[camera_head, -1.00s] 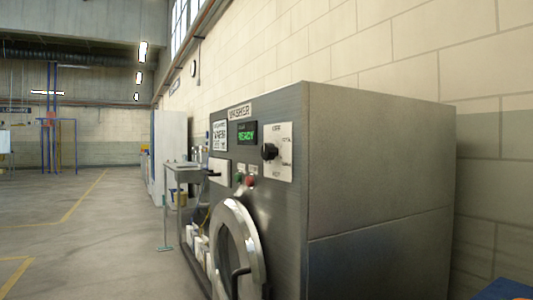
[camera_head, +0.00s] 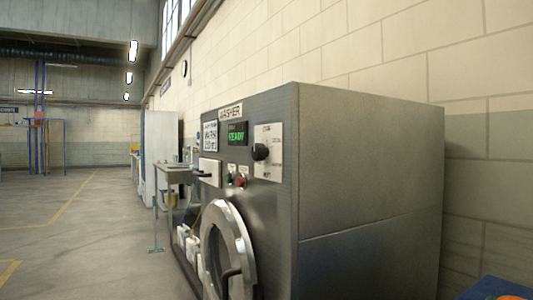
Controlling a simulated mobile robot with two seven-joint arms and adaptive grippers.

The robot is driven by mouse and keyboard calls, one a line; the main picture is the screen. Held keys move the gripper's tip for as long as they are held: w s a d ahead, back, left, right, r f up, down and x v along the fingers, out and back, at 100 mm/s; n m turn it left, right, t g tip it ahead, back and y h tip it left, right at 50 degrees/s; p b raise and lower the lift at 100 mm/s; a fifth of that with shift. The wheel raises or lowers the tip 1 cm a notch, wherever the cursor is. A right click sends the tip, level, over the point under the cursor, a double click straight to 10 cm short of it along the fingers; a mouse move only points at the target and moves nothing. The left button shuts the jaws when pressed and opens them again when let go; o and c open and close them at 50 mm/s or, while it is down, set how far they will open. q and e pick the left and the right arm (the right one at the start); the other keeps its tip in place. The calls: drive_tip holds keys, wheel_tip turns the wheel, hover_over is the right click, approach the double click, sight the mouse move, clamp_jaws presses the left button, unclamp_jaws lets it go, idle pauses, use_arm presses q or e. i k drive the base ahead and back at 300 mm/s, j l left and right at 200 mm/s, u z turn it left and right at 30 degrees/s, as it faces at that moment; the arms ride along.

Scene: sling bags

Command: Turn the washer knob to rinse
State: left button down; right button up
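The grey washer (camera_head: 368,190) stands right of centre, its front panel facing left and seen at a steep angle. The black washer knob (camera_head: 260,151) sits on a white dial plate (camera_head: 268,170) at the upper right of that panel. The labels around the knob are too small to read surely, so I cannot tell its setting. A display (camera_head: 237,133) left of the knob shows green text that reads READY. Neither gripper is in view.
The round washer door (camera_head: 243,250) is low on the front. Red and green buttons (camera_head: 240,180) sit below the display. A metal table (camera_head: 170,171) and white containers (camera_head: 190,245) stand beyond the washer. Open floor (camera_head: 85,250) lies to the left. A blue edge (camera_head: 490,289) shows at bottom right.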

sight(259, 152)
drive_tip(key=j+z, duration=0.2)
drive_tip(key=j, duration=1.65)
drive_tip(key=i+l, duration=0.15)
drive_tip(key=i, duration=0.15)
drive_tip(key=l+z, duration=0.05)
